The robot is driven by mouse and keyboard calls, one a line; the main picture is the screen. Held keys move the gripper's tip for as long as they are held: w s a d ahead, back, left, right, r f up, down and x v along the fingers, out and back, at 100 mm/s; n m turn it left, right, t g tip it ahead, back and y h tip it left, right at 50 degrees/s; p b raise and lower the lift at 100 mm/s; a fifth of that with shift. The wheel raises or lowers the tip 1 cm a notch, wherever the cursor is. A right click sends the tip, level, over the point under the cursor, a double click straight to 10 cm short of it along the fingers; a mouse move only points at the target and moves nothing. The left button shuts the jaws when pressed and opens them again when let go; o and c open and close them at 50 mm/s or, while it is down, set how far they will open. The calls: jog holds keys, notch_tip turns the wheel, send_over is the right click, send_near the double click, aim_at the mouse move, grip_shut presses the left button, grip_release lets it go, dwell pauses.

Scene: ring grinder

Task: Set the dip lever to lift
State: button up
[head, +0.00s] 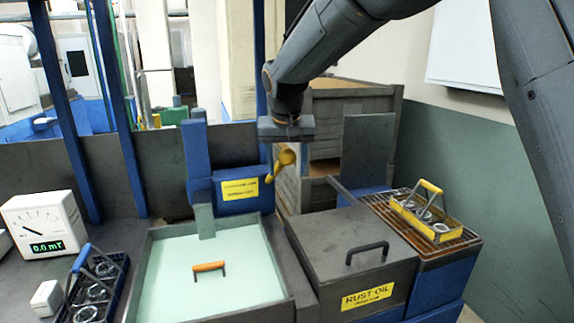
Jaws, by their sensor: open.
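The dip lever (284,161) looks like a short yellow handle with a rounded end. It sits at the right side of a blue housing (228,205) with a yellow label, and tilts up and to the right. The label's text is too small to read. My gripper (287,139) points down just above the lever's rounded end, open with nothing visible in it. I cannot tell whether it touches the lever.
A yellow carrier (420,222) with rings rests on a rack at right. A blue-handled carrier (84,252) and a dial meter (43,222) are at left.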

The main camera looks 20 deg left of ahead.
jog(key=shift+w+f, duration=0.15)
jog(key=shift+f, duration=0.35)
jog(key=shift+c, duration=0.2)
